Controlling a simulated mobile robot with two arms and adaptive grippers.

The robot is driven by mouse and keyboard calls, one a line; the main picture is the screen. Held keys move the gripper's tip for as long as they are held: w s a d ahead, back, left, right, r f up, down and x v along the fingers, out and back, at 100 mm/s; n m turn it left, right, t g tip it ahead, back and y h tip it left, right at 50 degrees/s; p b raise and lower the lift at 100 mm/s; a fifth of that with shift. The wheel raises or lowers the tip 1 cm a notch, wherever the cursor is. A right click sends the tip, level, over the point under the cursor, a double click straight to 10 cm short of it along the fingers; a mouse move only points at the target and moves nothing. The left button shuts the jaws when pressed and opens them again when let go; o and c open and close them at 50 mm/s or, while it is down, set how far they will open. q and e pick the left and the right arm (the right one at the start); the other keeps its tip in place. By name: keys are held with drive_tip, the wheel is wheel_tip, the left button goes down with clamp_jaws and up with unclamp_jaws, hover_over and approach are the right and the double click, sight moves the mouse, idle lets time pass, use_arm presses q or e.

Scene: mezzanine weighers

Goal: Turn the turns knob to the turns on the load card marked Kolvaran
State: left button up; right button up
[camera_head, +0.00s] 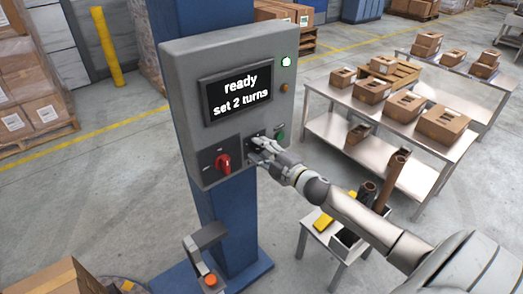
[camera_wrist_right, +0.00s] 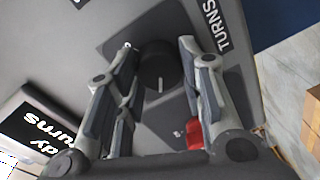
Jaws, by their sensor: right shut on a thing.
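The control box (camera_head: 180,75) is grey, on a blue column. My right gripper (camera_head: 258,150) is at the box's lower right and hides the turns knob in the head view. In the right wrist view the black turns knob (camera_wrist_right: 160,68), with a pale pointer line, sits between the two fingers of my right gripper (camera_wrist_right: 158,48), which is shut on it. The label TURNS (camera_wrist_right: 213,22) is beside it. No card marked Kolvaran is readable. My left gripper is not in view.
A red rotary switch (camera_head: 223,163) is left of my right gripper. A small stand (camera_head: 313,228) holds dark and brown cylinders below my arm. A steel table (camera_head: 407,127) with several cartons is at the right.

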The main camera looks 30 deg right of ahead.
idle(0.5)
drive_tip(key=o, duration=1)
drive_tip(key=shift+o, duration=0.2)
drive_tip(key=s+d, duration=0.1)
drive_tip(key=s, duration=1.1)
drive_tip(key=shift+d+r, duration=0.15)
drive_tip(key=shift+r, duration=0.05)
